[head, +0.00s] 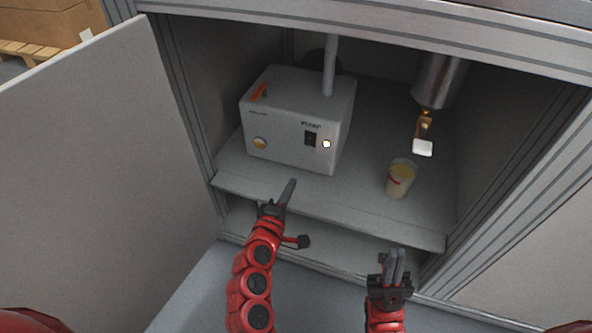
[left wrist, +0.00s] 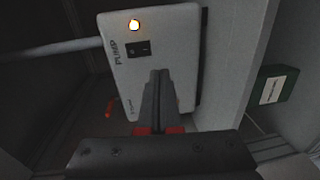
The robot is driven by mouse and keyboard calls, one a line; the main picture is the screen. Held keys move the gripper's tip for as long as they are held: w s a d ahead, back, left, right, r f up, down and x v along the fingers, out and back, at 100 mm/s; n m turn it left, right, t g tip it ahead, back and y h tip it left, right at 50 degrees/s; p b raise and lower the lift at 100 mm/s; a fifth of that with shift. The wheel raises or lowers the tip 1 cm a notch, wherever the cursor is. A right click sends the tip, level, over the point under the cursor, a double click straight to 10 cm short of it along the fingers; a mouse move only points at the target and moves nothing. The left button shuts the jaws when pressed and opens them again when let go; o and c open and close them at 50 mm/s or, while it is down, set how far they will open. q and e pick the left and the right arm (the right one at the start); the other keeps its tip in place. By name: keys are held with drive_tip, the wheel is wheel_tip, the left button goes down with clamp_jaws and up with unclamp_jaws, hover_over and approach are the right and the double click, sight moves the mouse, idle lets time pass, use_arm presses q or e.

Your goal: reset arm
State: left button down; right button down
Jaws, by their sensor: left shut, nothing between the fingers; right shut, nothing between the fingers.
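My left gripper (head: 288,190) is shut and empty, in front of the shelf and a little below the pump box. It also shows in the left wrist view (left wrist: 158,77), its fingers together in front of the box. My right gripper (head: 397,256) is shut and empty, at the shelf's front edge, below the cup. The grey pump box (head: 292,118) stands on the shelf with a dark switch and a lit round lamp; its face with the word PUMP shows in the left wrist view (left wrist: 180,60). Neither gripper visibly holds anything.
A cup (head: 400,180) with yellowish contents stands on the shelf (head: 330,205), below a metal cylinder (head: 438,80) with a brass fitting. An open door panel (head: 90,170) is at left. Cabinet posts frame the opening. A green labelled box (left wrist: 271,90) shows at right in the wrist view.

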use_arm(q)
drive_tip(key=shift+s+a+f, duration=0.15)
drive_tip(key=shift+s, duration=0.5)
